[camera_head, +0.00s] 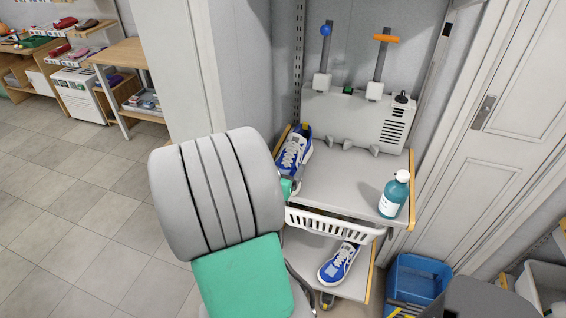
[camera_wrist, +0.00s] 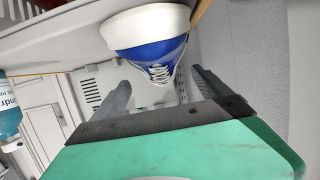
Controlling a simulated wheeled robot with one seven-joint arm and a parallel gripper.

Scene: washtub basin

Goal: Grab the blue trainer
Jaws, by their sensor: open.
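A blue trainer with white laces and a white sole (camera_head: 294,150) rests at the left end of the upper grey shelf (camera_head: 345,185). In the wrist view a blue trainer (camera_wrist: 150,38) shows close, toe towards me, with its white sole uppermost in the picture; it appears to be this same one. My gripper (camera_wrist: 160,82) is open, with the fingers apart and nothing seen between them. The trainer is just beyond the fingertips. In the head view my arm hides most of the gripper. A second blue trainer (camera_head: 340,263) lies on the lower shelf.
A teal bottle (camera_head: 394,195) stands at the upper shelf's right front. A grey machine with levers (camera_head: 355,118) is behind. A white slatted basket (camera_head: 330,224) hangs under the shelf. A blue crate (camera_head: 418,279) is on the floor at right. Open tiled floor lies left.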

